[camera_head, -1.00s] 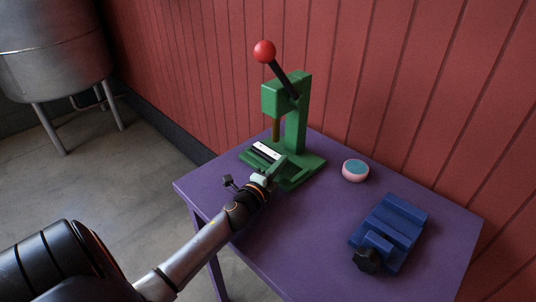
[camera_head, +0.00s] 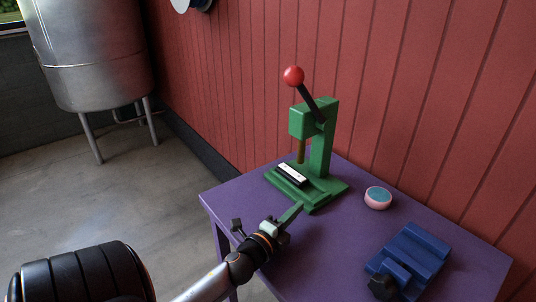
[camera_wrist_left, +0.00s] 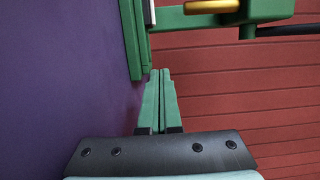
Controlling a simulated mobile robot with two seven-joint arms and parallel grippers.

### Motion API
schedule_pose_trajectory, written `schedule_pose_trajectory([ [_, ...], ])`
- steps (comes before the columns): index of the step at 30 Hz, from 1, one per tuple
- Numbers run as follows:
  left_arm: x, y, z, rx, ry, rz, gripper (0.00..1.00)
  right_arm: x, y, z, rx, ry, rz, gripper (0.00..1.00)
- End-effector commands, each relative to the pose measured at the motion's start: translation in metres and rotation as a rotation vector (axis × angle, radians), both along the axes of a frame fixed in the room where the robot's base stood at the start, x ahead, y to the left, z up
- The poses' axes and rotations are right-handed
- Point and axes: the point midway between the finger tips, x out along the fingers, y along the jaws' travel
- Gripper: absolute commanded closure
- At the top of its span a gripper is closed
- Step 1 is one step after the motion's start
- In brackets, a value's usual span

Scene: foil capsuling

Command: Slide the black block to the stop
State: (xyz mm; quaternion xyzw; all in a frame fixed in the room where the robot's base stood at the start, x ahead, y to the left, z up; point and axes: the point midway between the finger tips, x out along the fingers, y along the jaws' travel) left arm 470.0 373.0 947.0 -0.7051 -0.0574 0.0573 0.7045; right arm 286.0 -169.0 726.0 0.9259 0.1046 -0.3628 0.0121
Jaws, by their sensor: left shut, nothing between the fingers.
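The black block (camera_head: 289,180), with a white top bearing small dark marks, sits on the green base (camera_head: 318,199) of the press, just in front of the brown plunger (camera_head: 301,152). I cannot pick out the stop, nor whether the block touches one. My left gripper (camera_head: 299,206) is shut and empty, its green fingers together. It is near the front edge of the base, apart from the block. In the left wrist view, the closed fingertips (camera_wrist_left: 160,72) point at the base's edge (camera_wrist_left: 133,45); the block shows only partly at the top. My right gripper is out of view.
The green press column (camera_head: 322,150) carries a black lever with a red ball (camera_head: 293,76). A pink and teal round piece (camera_head: 378,197) and a blue fixture with a black knob (camera_head: 408,261) stand to the right on the purple table (camera_head: 345,235). A red wall is close behind.

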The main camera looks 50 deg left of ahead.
Motion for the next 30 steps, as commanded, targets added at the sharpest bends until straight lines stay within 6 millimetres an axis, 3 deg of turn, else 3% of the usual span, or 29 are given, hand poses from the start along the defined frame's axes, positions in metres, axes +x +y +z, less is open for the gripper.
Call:
schedule_pose_trajectory([
  [9, -0.064, -0.011, -0.003, -0.001, 0.003, 0.001, 1.00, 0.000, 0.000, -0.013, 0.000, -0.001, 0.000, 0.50],
  [15, -0.095, -0.015, -0.003, 0.000, 0.002, 0.002, 1.00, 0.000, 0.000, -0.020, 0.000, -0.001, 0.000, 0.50],
  [21, -0.110, -0.018, -0.001, 0.001, 0.000, 0.000, 1.00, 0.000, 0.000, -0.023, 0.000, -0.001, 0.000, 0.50],
  [30, -0.112, -0.019, 0.000, 0.002, -0.001, -0.001, 1.00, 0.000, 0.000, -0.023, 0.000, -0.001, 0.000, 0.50],
])
